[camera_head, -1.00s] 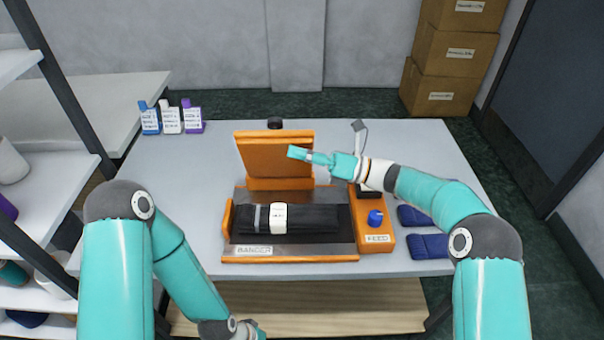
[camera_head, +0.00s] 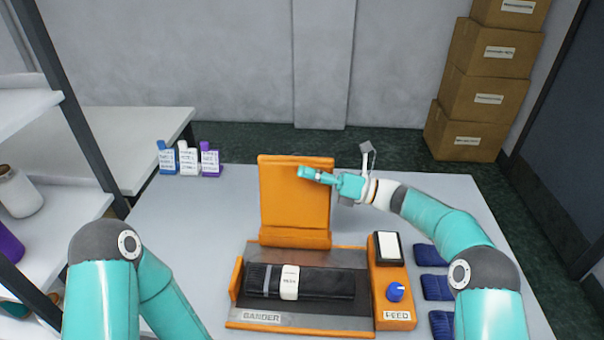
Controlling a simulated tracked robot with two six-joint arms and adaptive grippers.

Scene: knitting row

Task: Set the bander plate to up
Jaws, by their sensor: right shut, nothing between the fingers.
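The bander plate (camera_head: 291,206) is an orange panel standing upright at the back of the bander (camera_head: 330,318), which carries a label reading BANDER. A dark rolled bundle with a pale band (camera_head: 322,281) lies on the bander's bed. My right gripper (camera_head: 309,173) is shut and empty at the plate's upper right, in front of its face; whether it touches cannot be told. My left arm comes in at the lower left, but its gripper is out of the picture.
An orange FEED box (camera_head: 398,315) with a blue knob (camera_head: 396,291) and a dark-framed white panel (camera_head: 388,246) stands right of the bed. Dark blue folded pieces (camera_head: 434,287) lie beyond it. Several small bottles (camera_head: 188,158) stand at the table's back left. The table's left part is clear.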

